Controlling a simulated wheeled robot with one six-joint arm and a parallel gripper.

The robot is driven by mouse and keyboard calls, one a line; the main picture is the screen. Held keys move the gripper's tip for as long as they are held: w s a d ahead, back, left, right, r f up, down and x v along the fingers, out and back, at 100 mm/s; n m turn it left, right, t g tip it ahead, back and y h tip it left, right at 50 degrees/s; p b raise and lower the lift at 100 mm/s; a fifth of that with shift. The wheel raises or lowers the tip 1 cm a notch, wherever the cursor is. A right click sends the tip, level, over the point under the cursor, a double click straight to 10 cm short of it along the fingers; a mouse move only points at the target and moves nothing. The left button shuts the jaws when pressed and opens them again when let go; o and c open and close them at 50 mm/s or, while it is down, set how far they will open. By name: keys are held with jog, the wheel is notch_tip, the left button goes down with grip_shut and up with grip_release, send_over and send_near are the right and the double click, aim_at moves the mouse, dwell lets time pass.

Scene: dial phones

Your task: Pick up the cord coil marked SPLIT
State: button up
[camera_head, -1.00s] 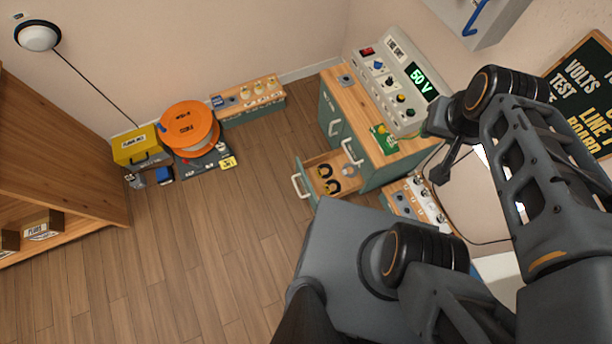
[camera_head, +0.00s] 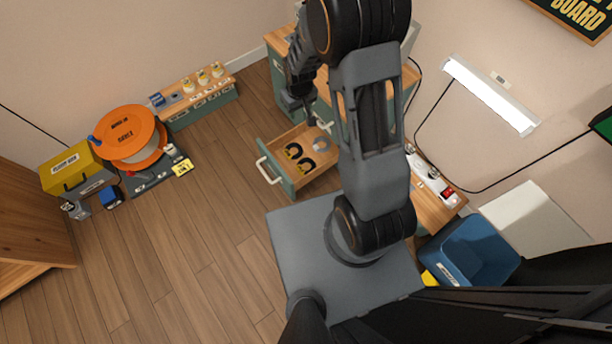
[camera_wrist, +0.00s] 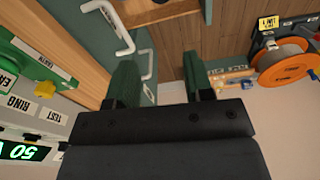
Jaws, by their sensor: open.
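Two dark cord coils lie side by side in the open drawer (camera_head: 284,179) in the head view, one farther back (camera_head: 294,151) and one nearer the front (camera_head: 307,165). A paler grey round item (camera_head: 321,143) lies beside them, partly close to my arm. No marking on any of them is readable, so I cannot tell which says SPLIT. My gripper (camera_wrist: 160,80) is open and empty in the wrist view, its two green fingers apart. In the head view my gripper (camera_head: 314,118) hangs near the drawer's back side by the cabinet. No coil shows in the wrist view.
The bench cabinet (camera_head: 276,62) stands behind the drawer, largely hidden by my arm. White handles (camera_wrist: 147,65) show near my fingers. An orange reel (camera_head: 126,133), a yellow box (camera_head: 70,165) and a blue bin (camera_head: 468,251) stand around. The floor left of the drawer is clear.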

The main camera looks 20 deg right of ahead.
jog(key=n+g+b, duration=0.1)
jog(key=b, duration=1)
send_over(301, 169)
notch_tip(301, 169, down, 36)
jog(key=shift+f, duration=0.1)
jog(key=shift+d+f+b, duration=0.1)
jog(key=shift+f+b, duration=1.85)
jog(key=shift+f, duration=1.05)
jog(key=shift+c, duration=0.4)
jog(key=shift+r, duration=0.1)
jog(key=c, duration=0.6)
